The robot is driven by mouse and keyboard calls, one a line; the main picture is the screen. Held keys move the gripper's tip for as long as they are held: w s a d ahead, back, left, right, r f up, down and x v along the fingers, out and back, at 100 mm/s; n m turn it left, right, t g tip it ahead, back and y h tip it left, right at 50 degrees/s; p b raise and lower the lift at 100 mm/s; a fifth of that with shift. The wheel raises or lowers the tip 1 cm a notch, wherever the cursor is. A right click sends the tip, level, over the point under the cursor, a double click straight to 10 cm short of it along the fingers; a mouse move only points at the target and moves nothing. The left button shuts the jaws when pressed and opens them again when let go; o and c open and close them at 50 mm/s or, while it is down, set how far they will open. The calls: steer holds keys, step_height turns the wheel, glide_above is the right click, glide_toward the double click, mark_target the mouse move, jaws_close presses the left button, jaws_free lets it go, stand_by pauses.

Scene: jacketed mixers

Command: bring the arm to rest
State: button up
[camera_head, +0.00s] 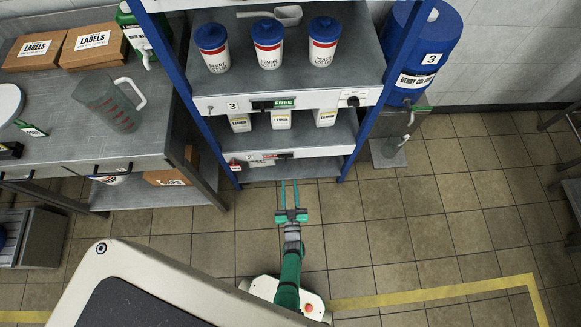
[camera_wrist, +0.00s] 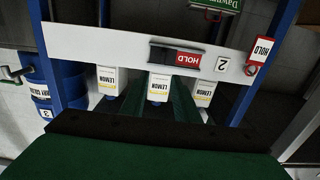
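My gripper (camera_head: 290,183) is in front of the shelf rack, low in the head view, with its two thin fingers pointing at the rack. The fingers are apart with nothing visible between them. In the wrist view the green fingers of my gripper (camera_wrist: 158,98) also stand apart. A lemon-labelled container (camera_wrist: 158,88) shows between and beyond them; I see no contact. My green arm (camera_head: 290,270) reaches forward from my base over the tiled floor.
The blue-posted rack (camera_head: 300,101) holds three blue-lidded tubs above and three lemon containers (camera_head: 281,119) below. A red HOLD sign (camera_wrist: 187,57) is on a shelf edge. A steel bench (camera_head: 60,120) stands left, a blue drum (camera_head: 425,50) right. Floor (camera_head: 430,220) to the right is clear.

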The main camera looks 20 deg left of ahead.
steer(key=s+d+r+m+h, duration=0.1)
steer(key=s+d+r+h, duration=0.1)
steer(key=s+d+r, duration=0.45)
steer(key=s+d+r+m+h, duration=0.2)
steer(key=s+d+r+h, duration=0.15)
steer(key=s+r, duration=0.45)
steer(key=s+d+r, duration=0.1)
steer(key=s+r, duration=0.2)
steer(key=r, duration=0.5)
steer(key=s+d+r+m+h, duration=0.1)
steer(key=s+d+r, duration=0.1)
steer(key=r, duration=0.6)
steer(key=s+d+r+m+g+h, duration=0.1)
steer(key=s+r, duration=0.4)
steer(key=r, duration=0.3)
steer(key=shift+d, duration=0.4)
